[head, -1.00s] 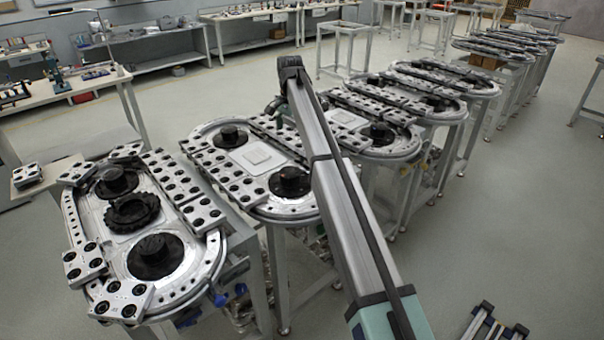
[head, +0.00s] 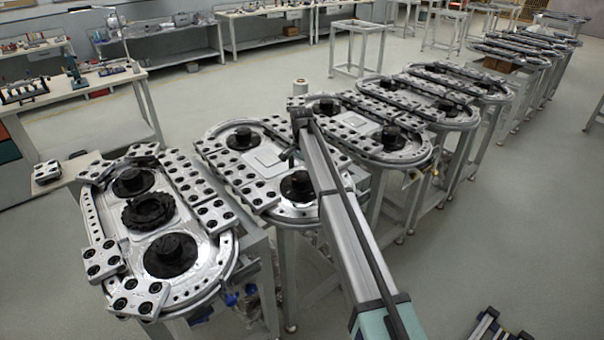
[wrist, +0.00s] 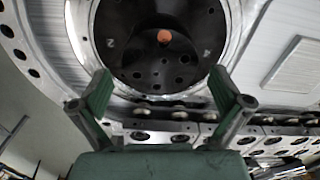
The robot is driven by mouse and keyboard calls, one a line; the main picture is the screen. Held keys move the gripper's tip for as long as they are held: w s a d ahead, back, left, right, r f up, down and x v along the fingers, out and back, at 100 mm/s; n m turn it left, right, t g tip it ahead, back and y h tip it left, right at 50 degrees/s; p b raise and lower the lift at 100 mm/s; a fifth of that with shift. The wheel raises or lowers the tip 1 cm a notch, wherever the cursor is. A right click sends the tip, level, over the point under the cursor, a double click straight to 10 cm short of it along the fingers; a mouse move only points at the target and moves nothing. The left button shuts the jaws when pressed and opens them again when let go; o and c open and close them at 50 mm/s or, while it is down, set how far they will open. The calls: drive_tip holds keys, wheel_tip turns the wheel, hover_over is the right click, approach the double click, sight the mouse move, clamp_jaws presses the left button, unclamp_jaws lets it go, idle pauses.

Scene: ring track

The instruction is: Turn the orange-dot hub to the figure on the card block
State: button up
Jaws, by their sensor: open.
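The orange-dot hub (wrist: 160,62) is a dark round disc with holes in the wrist view, with an orange dot near its top middle. Pale figures show on it, one like a 2 at left and one like a 4 at right; others are not visible. My gripper (wrist: 161,78) is open, its two green fingers apart at the hub's lower left and lower right. Nothing is between the fingertips but part of the hub's face; contact is unclear. In the head view my arm hides most of my gripper. I cannot make out a card block with a figure.
Several oval ring tracks (head: 170,300) with dark hubs and perforated metal blocks stand in a row in the head view. A small table (head: 50,190) holds more blocks at left. Open floor (head: 480,270) lies at right.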

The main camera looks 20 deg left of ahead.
drive_tip(key=shift+f, duration=1.05)
drive_tip(key=c, duration=1)
